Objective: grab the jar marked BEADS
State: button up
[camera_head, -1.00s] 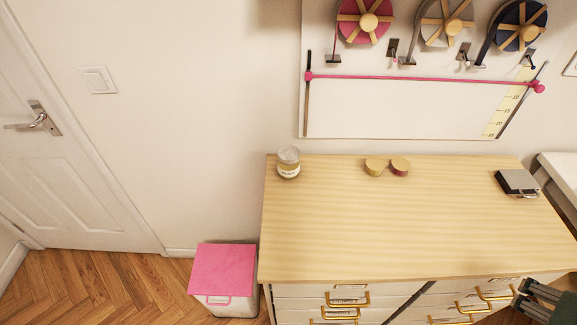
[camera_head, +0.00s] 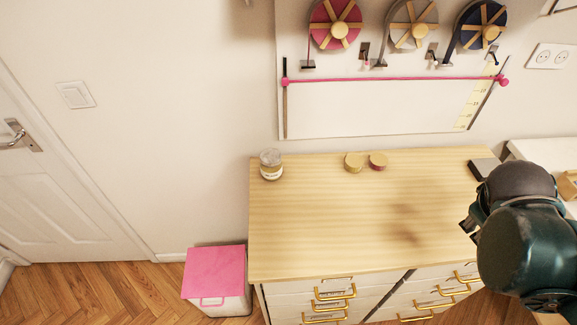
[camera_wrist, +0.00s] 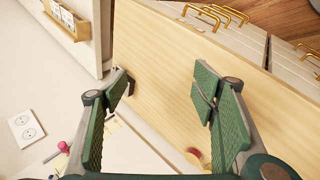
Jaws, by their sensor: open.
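A small glass jar (camera_head: 271,165) with a pale label stands upright at the back left corner of the wooden dresser top (camera_head: 330,230) in the head view. Its label is too small to read. My gripper (camera_wrist: 162,80) is open and empty in the wrist view, with green ribbed fingers spread above the dresser top. In the head view my arm is at the right end of the dresser, far to the right of the jar, and hides most of the gripper. I cannot make out the jar in the wrist view.
Two small round tins (camera_head: 354,162) (camera_head: 377,161) stand along the back, right of the jar. A dark box (camera_head: 483,168) lies at the back right, partly behind my arm. Ribbon reels (camera_head: 412,25) hang on the wall board. The dresser's middle is clear. A pink-lidded bin (camera_head: 214,272) stands left.

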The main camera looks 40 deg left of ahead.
jog(key=w+a+r+n+t+h+p, duration=0.1)
jog(key=w+a+n+t+p, duration=0.15)
jog(key=a+n, duration=0.8)
jog(key=w+a+n+t+p, duration=0.2)
jog(key=w+a+n+p, duration=0.15)
jog(key=a, duration=1.35)
jog(key=n+t+y, duration=0.3)
jog(key=n+t, duration=0.2)
jog(key=n, duration=0.5)
send_over(263, 169)
jog(key=w+d, duration=0.3)
jog(key=f, duration=0.5)
jog(key=shift+s+a+f+p, duration=0.2)
jog(key=shift+f+p, duration=0.1)
jog(key=shift+f, duration=0.1)
jog(key=shift+n+t+y, duration=0.4)
jog(key=shift+t, duration=0.05)
jog(key=s+f, duration=0.1)
jog(key=s+a+f+b, duration=0.1)
jog(key=s, duration=0.1)
jog(key=s+a+f, duration=0.1)
jog(key=shift+s+a, duration=0.1)
jog(key=shift+s, duration=0.05)
jog(key=shift+m, duration=0.8)
jog(key=s+f+b, duration=0.2)
jog(key=f, duration=0.1)
jog(key=f+b, duration=0.1)
jog(key=shift+s+a+f, duration=0.2)
jog(key=shift+s, duration=0.2)
jog(key=shift+w, duration=0.15)
